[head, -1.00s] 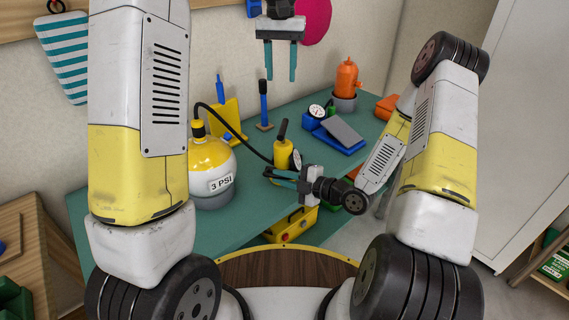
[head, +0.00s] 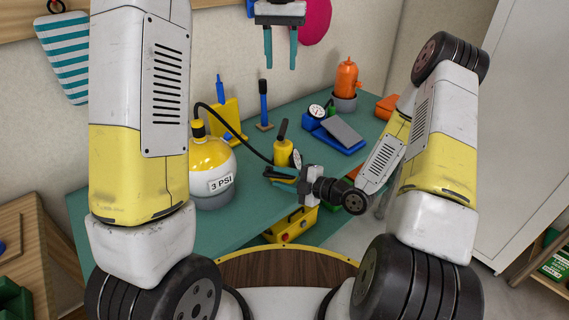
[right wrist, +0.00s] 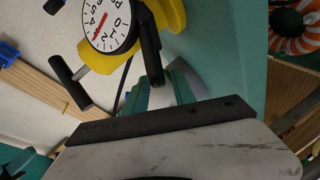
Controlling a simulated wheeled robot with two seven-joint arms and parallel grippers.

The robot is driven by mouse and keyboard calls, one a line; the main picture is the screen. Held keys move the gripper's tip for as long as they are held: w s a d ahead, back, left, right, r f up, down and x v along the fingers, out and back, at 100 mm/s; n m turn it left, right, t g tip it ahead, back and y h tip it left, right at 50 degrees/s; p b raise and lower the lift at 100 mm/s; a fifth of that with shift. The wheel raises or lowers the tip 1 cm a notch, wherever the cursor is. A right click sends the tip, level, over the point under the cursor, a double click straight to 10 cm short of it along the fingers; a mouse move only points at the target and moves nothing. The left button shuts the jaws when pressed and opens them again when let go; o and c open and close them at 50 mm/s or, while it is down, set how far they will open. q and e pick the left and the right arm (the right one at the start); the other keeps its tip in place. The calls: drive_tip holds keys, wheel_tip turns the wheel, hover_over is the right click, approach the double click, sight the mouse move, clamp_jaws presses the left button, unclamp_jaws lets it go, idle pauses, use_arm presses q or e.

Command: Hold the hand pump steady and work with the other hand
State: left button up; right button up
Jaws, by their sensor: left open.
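The yellow hand pump (head: 284,153) with a black top handle stands on the teal bench. Its white dial gauge (right wrist: 109,25) fills the top of the right wrist view, with a red needle. A black hose runs from near the pump to a white and yellow tank (head: 211,170) labelled 3 PSI. My right gripper (head: 281,178) is low at the pump's near side, its fingers pointing left. Its fingers overlap in the head view, so their gap and any contact are unclear. My left gripper (head: 281,48) is open and empty, high above the bench, pointing down.
A blue foot pump (head: 335,135) with a gauge and an orange item (head: 346,78) in a grey cup stand right of the pump. A blue-handled pump (head: 263,105) and a yellow stand (head: 226,120) are behind. A yellow box (head: 291,226) sits below the bench edge.

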drive_tip(key=shift+d, duration=0.1)
drive_tip(key=v, duration=0.8)
idle(0.5)
drive_tip(key=shift+o, duration=0.2)
drive_tip(key=o, duration=0.5)
